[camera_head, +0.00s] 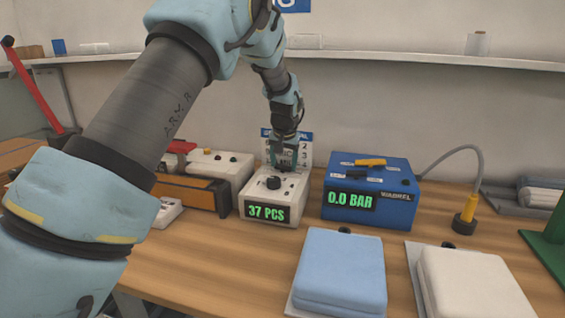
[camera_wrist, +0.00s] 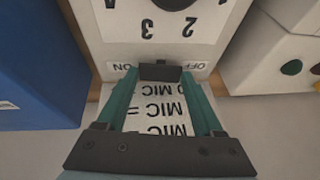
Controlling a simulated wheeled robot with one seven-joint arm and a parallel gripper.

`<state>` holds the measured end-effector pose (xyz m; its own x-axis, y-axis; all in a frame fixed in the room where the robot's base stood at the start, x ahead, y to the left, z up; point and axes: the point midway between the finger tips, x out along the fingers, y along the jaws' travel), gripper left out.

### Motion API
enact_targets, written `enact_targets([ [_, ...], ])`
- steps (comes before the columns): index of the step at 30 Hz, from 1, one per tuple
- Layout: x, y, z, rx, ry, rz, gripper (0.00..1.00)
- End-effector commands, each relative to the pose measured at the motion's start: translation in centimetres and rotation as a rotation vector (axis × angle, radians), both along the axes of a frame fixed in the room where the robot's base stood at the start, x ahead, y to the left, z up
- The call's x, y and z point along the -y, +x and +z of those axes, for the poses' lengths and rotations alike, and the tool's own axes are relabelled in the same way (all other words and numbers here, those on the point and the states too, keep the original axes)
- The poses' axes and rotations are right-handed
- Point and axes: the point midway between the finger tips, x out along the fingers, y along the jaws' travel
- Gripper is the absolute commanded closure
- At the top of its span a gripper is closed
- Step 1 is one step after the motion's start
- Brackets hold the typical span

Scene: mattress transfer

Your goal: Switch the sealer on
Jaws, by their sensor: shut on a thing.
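A white box (camera_head: 297,193) with a green "37 PCS" display and a black knob stands mid-table. In the wrist view, its top (camera_wrist: 160,30) carries a dial scale and, near one edge, a black switch (camera_wrist: 160,73) between an ON label at the left and an OFF label at the right. My gripper (camera_head: 283,166) reaches down over the back of this box. In the wrist view, its teal fingers (camera_wrist: 160,80) are shut on the black switch from both sides. The switch's setting cannot be told.
A blue pump box (camera_head: 350,205) reading "0.0 BAR" stands close at right. A white unit (camera_head: 213,172) with buttons and an orange-black bar (camera_head: 190,192) stand close at left. A numbered card (camera_head: 303,147) is behind. Blue (camera_head: 340,268) and cream (camera_head: 470,290) mattresses lie in front.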

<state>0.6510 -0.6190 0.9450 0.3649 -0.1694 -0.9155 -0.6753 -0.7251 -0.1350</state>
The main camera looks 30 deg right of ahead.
Motion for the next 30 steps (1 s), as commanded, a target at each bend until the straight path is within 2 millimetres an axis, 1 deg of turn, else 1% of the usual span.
enact_targets([
  [8,-0.1,0.0,-0.1,0.001,0.003,0.000,0.87],
  [9,-0.1,0.0,-0.1,0.001,0.003,0.000,0.28],
  [16,-0.1,0.0,0.0,0.001,0.002,0.000,0.02],
  [25,0.0,0.0,0.2,0.002,0.000,-0.001,0.01],
  [28,-0.1,-0.4,1.0,0.003,-0.001,-0.001,0.01],
  [30,-0.3,-0.8,2.0,0.004,-0.002,-0.001,0.01],
])
